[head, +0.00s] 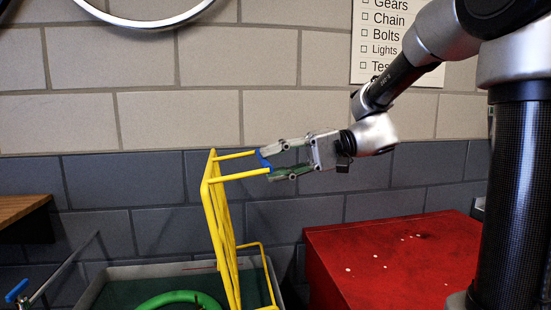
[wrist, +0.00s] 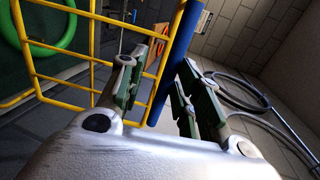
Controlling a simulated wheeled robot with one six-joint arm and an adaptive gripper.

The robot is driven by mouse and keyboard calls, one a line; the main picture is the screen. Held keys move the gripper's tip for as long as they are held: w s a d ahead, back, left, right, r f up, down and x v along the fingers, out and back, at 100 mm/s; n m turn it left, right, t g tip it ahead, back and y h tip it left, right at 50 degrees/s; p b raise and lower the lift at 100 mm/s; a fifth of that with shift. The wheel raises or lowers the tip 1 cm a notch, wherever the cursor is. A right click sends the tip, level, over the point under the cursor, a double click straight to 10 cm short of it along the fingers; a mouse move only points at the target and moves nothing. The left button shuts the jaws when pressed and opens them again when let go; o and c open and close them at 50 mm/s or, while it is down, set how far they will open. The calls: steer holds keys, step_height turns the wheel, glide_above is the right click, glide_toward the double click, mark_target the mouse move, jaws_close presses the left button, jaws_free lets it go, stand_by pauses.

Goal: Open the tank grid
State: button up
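The yellow wire tank grid (head: 222,225) stands nearly upright above the tank (head: 110,275), its lower part reaching the tank. Two yellow rods run right from its top to a blue bar (head: 264,160). My gripper (head: 276,160) is at this bar, with its green-grey fingers spread apart, one above and one below. In the wrist view the blue bar (wrist: 176,58) passes between the fingers of my gripper (wrist: 164,88), with a gap visible beside the right finger. Whether either finger touches it is hard to tell. The grid wires (wrist: 92,55) show at left.
A green hose (head: 180,299) lies in the tank. A red cabinet (head: 390,255) stands to the right, below my arm. A wooden shelf (head: 22,207) and a blue-handled tap (head: 17,291) are at left. A brick wall is behind.

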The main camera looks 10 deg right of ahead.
steer(key=shift+o, duration=0.2)
steer(key=shift+r, duration=0.1)
steer(key=v, duration=1.2)
